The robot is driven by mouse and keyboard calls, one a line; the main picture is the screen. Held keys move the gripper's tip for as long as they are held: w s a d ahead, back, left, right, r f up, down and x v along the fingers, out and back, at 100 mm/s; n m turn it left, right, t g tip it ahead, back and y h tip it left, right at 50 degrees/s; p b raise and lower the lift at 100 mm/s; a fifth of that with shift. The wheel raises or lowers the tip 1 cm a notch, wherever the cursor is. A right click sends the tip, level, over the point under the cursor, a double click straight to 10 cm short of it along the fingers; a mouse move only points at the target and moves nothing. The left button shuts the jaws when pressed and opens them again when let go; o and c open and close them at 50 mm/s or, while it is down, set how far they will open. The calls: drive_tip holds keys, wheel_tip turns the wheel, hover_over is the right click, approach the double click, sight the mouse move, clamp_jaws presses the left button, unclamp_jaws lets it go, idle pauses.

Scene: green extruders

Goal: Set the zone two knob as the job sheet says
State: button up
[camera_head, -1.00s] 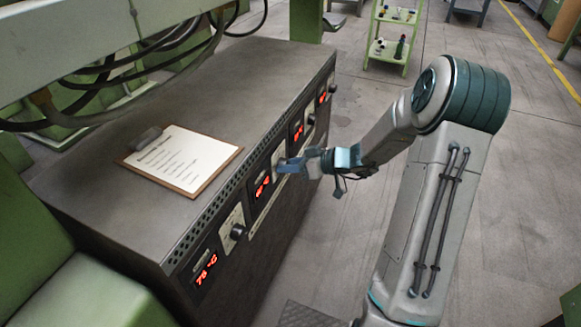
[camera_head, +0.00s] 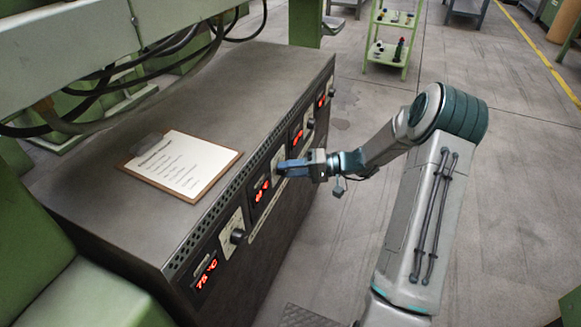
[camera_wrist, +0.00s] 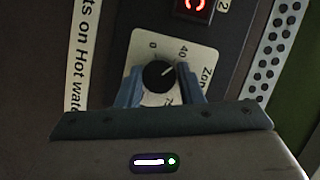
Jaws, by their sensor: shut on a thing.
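My gripper (camera_head: 281,168) is at the front panel of the grey cabinet, and its blue fingers (camera_wrist: 159,73) are closed on both sides of a black round knob (camera_wrist: 157,79). The knob's white mark points up and right, towards 40. A "Zon..." label and a "2" show beside it. The red display (camera_head: 262,190) belonging to it is too blurred to read. The job sheet (camera_head: 181,163) lies on a clipboard on the cabinet top; its writing is too small to read.
Black cables (camera_head: 150,70) hang above the cabinet (camera_head: 110,230). A green shelf cart (camera_head: 388,40) stands behind on open floor.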

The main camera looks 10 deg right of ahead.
drive_tip(key=shift+s+a+f+m+t+y+p, duration=0.15)
drive_tip(key=shift+m+t+y+p, duration=0.4)
drive_tip(key=shift+m+t+p, duration=2.4)
drive_tip(key=shift+d+f+m+g+y+p, duration=0.15)
drive_tip(key=shift+m+g+y+p, duration=0.4)
drive_tip(key=shift+m, duration=4.95)
drive_tip(key=shift+s+a+f+m+t+y+p, duration=0.15)
drive_tip(key=shift+m+t+y+p, duration=0.45)
drive_tip(key=shift+m+t+p, duration=2.45)
drive_tip(key=m+g+b, duration=0.1)
drive_tip(key=m+g, duration=0.1)
drive_tip(key=shift+f+m+g+b, duration=0.1)
drive_tip(key=shift+m+g+b, duration=0.25)
drive_tip(key=shift+m+b, duration=0.05)
drive_tip(key=o, duration=1)
drive_tip(key=shift+w, duration=0.1)
drive_tip(key=shift+c, duration=0.2)
drive_tip(key=shift+d, duration=0.4)
drive_tip(key=v, duration=1.3)
drive_tip(key=shift+s, duration=0.3)
